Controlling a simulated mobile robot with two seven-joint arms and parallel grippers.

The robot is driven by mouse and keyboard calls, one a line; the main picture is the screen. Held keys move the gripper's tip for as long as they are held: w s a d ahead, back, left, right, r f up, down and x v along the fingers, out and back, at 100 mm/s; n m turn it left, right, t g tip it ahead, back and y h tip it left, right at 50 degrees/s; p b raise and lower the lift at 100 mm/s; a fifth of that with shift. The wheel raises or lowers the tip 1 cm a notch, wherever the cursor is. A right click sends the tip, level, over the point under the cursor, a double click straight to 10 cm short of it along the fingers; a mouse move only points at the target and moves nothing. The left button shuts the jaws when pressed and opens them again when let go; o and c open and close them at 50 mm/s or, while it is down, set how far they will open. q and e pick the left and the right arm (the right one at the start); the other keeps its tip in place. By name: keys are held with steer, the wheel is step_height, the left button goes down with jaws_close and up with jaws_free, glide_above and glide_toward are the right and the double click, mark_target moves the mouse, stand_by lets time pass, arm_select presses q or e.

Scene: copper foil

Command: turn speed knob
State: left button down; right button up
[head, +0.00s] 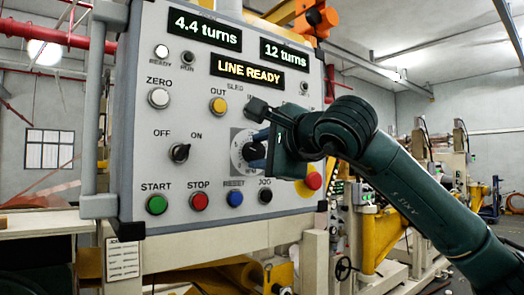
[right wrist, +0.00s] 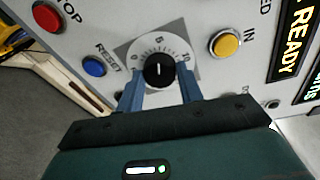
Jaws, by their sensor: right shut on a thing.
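The speed knob (right wrist: 159,71) is a round black knob with a white pointer line, on a pale dial marked 0, 5, 10. In the right wrist view the two blue fingers of my right gripper (right wrist: 160,92) stand on either side of it, shut on it. In the head view my right gripper (head: 262,146) covers most of the knob and part of its dial plate (head: 237,150). The grey control panel (head: 215,117) carries the dial. My left gripper does not show in the head view.
Around the dial are a yellow button (head: 219,105), a blue reset button (head: 235,198), a black jog button (head: 265,196) and a red emergency button (head: 313,181). An off/on switch (head: 180,152) is to the left. Displays read "4.4 turns", "12 turns" and "LINE READY".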

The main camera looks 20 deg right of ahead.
steer(key=o, duration=1)
steer(key=shift+s, duration=0.25)
arm_select(q)
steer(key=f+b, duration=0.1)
steer(key=b, duration=0.2)
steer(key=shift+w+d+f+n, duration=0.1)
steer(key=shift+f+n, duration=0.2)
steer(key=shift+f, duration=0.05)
arm_select(e)
steer(key=v, duration=1.2)
steer(key=shift+s+d, duration=0.15)
steer(key=shift+s, duration=0.2)
